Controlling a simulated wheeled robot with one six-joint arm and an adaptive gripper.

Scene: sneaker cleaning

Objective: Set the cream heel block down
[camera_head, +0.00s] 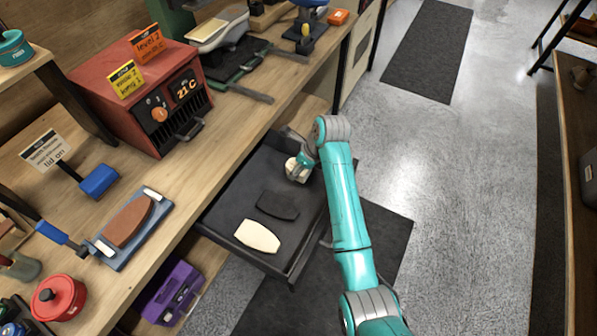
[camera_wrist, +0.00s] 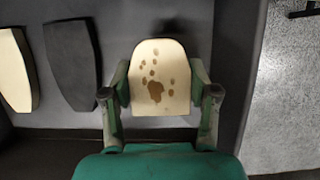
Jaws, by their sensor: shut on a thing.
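The cream heel block (camera_wrist: 160,78) has a rounded top and brown spots on its face in the wrist view. My gripper (camera_wrist: 160,95) is shut on it, with one finger at each side. In the head view my gripper (camera_head: 297,160) is over the far right part of an open dark drawer (camera_head: 233,205), and the block (camera_head: 292,165) is partly hidden by it. I cannot tell whether the block touches the drawer floor.
A cream piece (camera_head: 257,236) and a dark grey piece (camera_head: 278,205) lie in the drawer, left of the block in the wrist view. A red heater-like box (camera_head: 140,90) and a brown block on a blue holder (camera_head: 129,221) stand on the wooden bench (camera_head: 200,165).

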